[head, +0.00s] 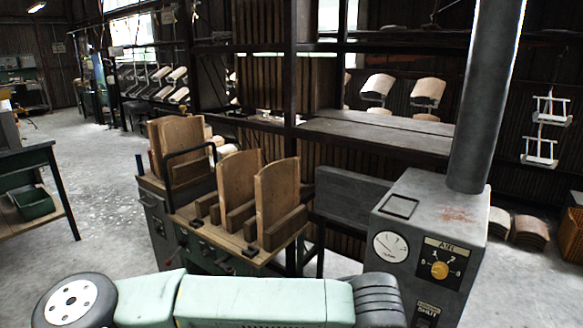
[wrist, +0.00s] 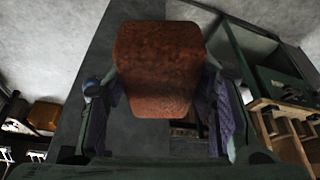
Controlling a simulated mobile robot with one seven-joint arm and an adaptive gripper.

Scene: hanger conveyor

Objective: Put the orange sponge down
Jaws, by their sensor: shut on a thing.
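The orange sponge (wrist: 158,68), a rust-orange block with rounded corners, shows in the upper middle of the wrist view. My gripper (wrist: 160,108) is shut on it, with a dark finger and a purplish pad on each side. The sponge hides part of what lies behind it. Neither the sponge nor my gripper shows in the head view. Whether the sponge touches any surface cannot be told.
A wooden-topped bench (head: 190,207) holds several upright curved boards. A grey control cabinet (head: 450,205) with gauge and dial stands right of it. A dark table (head: 25,157) is at left. A dark grey surface (wrist: 85,75) lies behind the sponge. Open floor (head: 95,215) shows at left.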

